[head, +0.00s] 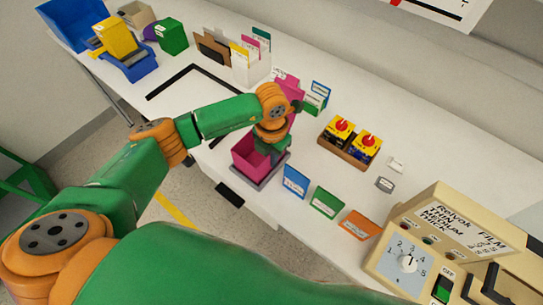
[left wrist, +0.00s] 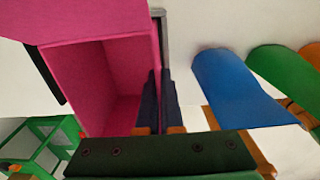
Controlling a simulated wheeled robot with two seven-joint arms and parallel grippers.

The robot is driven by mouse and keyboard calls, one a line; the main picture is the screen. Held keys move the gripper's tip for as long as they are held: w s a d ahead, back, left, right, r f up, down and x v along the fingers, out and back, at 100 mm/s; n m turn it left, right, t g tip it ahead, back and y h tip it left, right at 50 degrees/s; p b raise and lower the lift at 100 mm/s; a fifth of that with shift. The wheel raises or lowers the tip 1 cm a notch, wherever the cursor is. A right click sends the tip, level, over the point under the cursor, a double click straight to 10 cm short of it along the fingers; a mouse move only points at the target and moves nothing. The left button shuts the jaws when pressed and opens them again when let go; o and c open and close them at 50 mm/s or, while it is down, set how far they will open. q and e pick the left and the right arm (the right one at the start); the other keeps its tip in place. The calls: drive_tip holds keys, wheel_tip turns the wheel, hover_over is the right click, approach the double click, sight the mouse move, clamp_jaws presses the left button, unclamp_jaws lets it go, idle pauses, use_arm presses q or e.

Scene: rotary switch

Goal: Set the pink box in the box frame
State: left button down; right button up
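The pink box (head: 247,157) is open-topped, near the table's front edge, with a grey rimmed frame (head: 268,179) under and beside it. I cannot tell whether it is fully seated. A tall pink panel (head: 291,88) stands behind my arm. My left gripper (head: 268,150) is over the box's right side. In the left wrist view the two dark fingers (left wrist: 160,102) are close together at the right wall of the pink box (left wrist: 88,85), apparently one inside and one outside, pinching the wall. The grey frame edge (left wrist: 160,30) runs just beyond. My right gripper is out of view.
Blue (head: 295,181), green (head: 326,201) and orange (head: 360,225) cards stand right of the box. A tray with yellow-and-red switches (head: 345,158) and a beige control panel (head: 445,240) lie further right. A black outline (head: 190,68) marks the table at left.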

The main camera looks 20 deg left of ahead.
use_arm(q)
drive_tip(key=shift+s+f+b, duration=0.1)
drive_tip(key=shift+f+b, duration=0.1)
drive_tip(key=shift+b, duration=0.1)
drive_tip(key=c, duration=1.1)
unclamp_jaws()
drive_tip(key=shift+r, duration=0.15)
drive_tip(key=shift+r+p, duration=0.3)
drive_tip(key=shift+p, duration=0.1)
wheel_tip(320, 180, up, 12)
drive_tip(key=shift+f+b, duration=0.15)
drive_tip(key=shift+b, duration=0.8)
